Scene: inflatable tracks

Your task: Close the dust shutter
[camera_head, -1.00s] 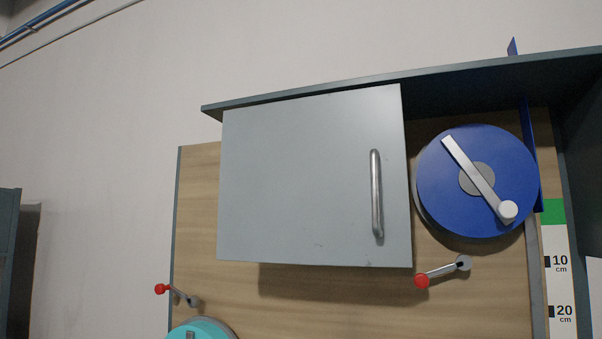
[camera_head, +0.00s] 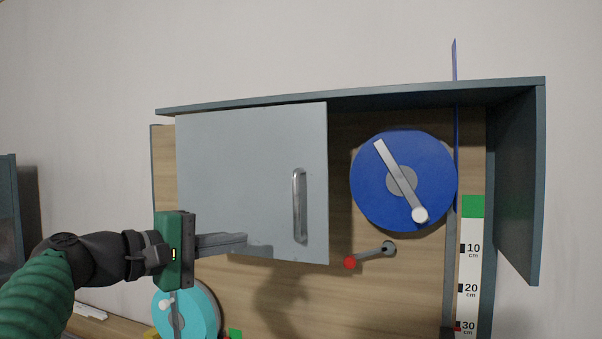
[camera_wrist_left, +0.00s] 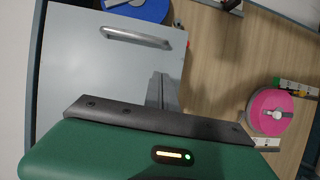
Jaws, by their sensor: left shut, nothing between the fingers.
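The grey shutter panel (camera_head: 240,165) is a flat plate with an upright metal bar handle (camera_head: 299,205) near its right edge. It covers the upper left of the wooden board, left of a blue wheel. My left gripper (camera_head: 245,241) is shut and empty, its fingers in front of the panel's lower edge, left of and below the handle. I cannot tell whether they touch the panel. In the left wrist view the closed fingers (camera_wrist_left: 161,90) point toward the panel (camera_wrist_left: 75,75), with the handle (camera_wrist_left: 138,38) beyond them, apart. My right gripper is not in view.
The blue wheel (camera_head: 435,185) with a crank is right of the panel. A red-tipped lever (camera_head: 368,256) is below it. A teal wheel (camera_head: 200,310) is under my left gripper. A dark shelf (camera_head: 400,95) overhangs the top. A pink wheel (camera_wrist_left: 262,112) shows in the wrist view.

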